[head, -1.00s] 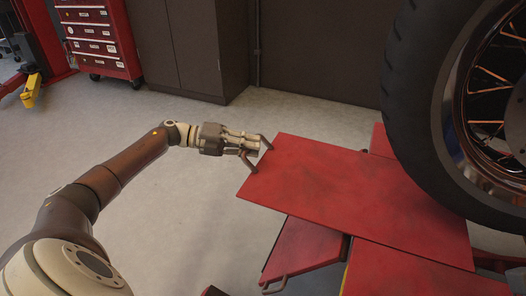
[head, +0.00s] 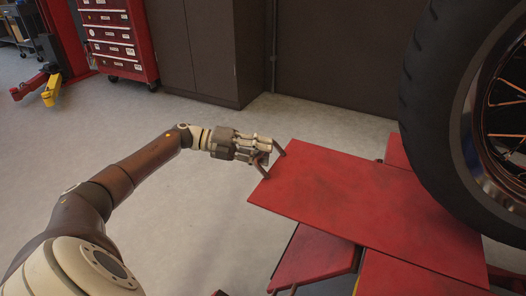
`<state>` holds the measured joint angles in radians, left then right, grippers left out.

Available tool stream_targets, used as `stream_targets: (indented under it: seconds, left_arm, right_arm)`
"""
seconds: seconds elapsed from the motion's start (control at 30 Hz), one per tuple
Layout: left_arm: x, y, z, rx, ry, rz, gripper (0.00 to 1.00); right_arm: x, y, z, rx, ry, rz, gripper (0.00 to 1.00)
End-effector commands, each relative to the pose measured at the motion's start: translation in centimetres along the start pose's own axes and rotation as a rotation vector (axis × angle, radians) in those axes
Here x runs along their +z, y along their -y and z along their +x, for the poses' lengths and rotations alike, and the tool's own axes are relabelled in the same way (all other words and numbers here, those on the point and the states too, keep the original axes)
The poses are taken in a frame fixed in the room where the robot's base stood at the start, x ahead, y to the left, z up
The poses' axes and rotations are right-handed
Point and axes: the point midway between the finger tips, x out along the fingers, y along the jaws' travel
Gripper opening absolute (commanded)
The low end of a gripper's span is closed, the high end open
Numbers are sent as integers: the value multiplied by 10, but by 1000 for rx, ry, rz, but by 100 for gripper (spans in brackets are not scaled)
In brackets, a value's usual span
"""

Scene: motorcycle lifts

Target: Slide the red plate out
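The red plate (head: 365,200) is a flat, slightly scuffed panel in the head view. It sticks out to the left from under the motorcycle wheel. A brown bar handle (head: 279,149) stands at its left end. My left gripper (head: 265,150) reaches in from the left and is shut around the bar of this handle, its fingers hiding the middle of the bar. My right gripper is out of view. The plate's far right part is hidden behind the tyre.
The black tyre (head: 432,110) rises at the right. Another red panel (head: 315,258) with a handle lies lower, partly under the plate. A red tool chest (head: 121,42) and dark cabinets (head: 205,50) stand behind. The grey floor left of the plate is clear.

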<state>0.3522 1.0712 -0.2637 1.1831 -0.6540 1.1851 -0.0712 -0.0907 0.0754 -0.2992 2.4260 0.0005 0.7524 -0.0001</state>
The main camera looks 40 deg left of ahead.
Motion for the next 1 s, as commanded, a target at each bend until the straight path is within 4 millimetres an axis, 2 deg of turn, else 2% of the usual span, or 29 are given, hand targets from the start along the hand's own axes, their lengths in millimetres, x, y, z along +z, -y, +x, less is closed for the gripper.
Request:
stream_targets:
  seconds: [0.5, 0.7, 1.0]
  left_arm:
    - [0, 0, -98, 3, 2, -1, 35]
    - [0, -1, -114, 1, 0, -1, 35]
    - [0, 0, -115, 1, 0, 0, 35]
  right_arm:
    - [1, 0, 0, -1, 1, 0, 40]
    - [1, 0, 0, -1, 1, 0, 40]
    - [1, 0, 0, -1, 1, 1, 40]
